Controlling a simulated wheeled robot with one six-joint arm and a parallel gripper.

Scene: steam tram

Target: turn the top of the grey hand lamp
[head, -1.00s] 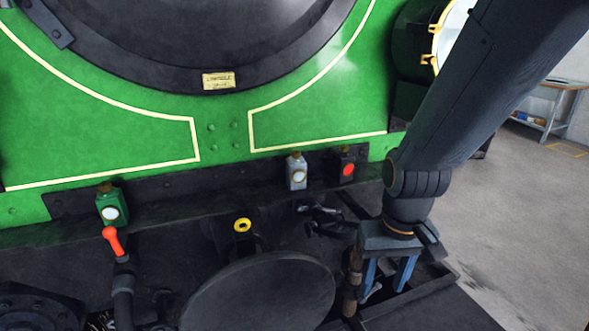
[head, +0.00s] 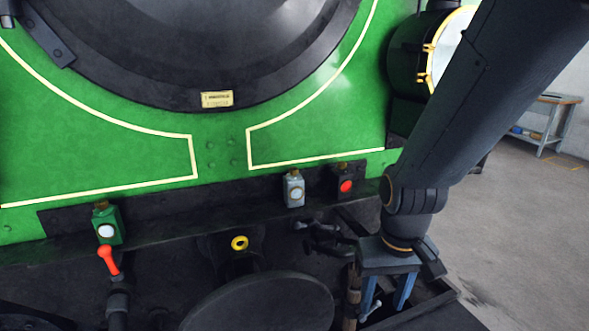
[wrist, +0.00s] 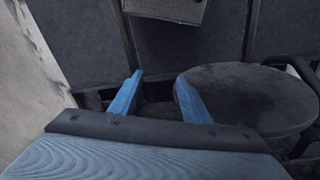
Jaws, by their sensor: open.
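The grey hand lamp (head: 294,190) stands on the dark ledge along the green front, with a small brownish top (head: 294,171) and a pale round lens. My gripper (head: 384,297) is to the right of the lamp and lower, pointing down, open and empty. Its blue fingers also show apart in the wrist view (wrist: 160,97). The lamp cannot be made out in the wrist view.
A black lamp with a red lens (head: 345,183) stands just right of the grey one. A green lamp (head: 108,224) stands at the left, above a red-handled hose valve (head: 108,260). A round buffer (head: 262,303) projects in front, with a yellow ring (head: 239,243) behind it.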

